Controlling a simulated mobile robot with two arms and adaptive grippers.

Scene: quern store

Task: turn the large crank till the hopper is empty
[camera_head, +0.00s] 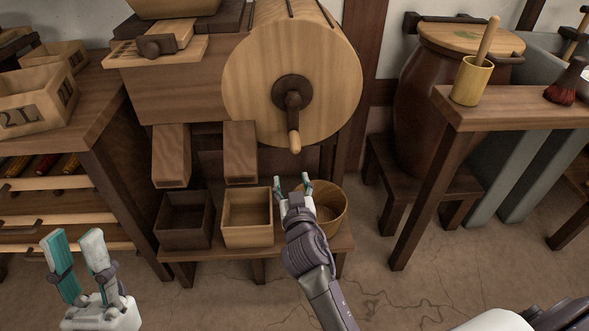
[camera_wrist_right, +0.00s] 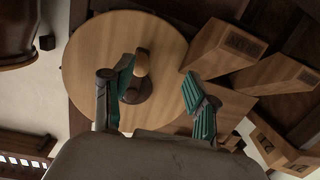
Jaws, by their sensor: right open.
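The large crank (camera_head: 292,98) is a dark iron arm with a pale wooden handle (camera_head: 294,141), hanging down on the front of a round wooden drum (camera_head: 250,70). My right gripper (camera_head: 293,182) is open and empty, a little below the handle. In the right wrist view, the handle (camera_wrist_right: 141,63) shows between the open fingers (camera_wrist_right: 158,72), nearer the left one; no contact is clear. A pale wooden box at the top edge (camera_head: 172,8), possibly the hopper, is cut off, so its contents are hidden. My left gripper (camera_head: 75,238) is open and empty at lower left.
Below the chutes, a dark box (camera_head: 184,235), a pale box (camera_head: 247,236) and a round tub (camera_head: 335,222) stand on a low bench. A side table (camera_head: 530,113) at right holds a yellow cup (camera_head: 470,84). A shelf table (camera_head: 95,118) stands left.

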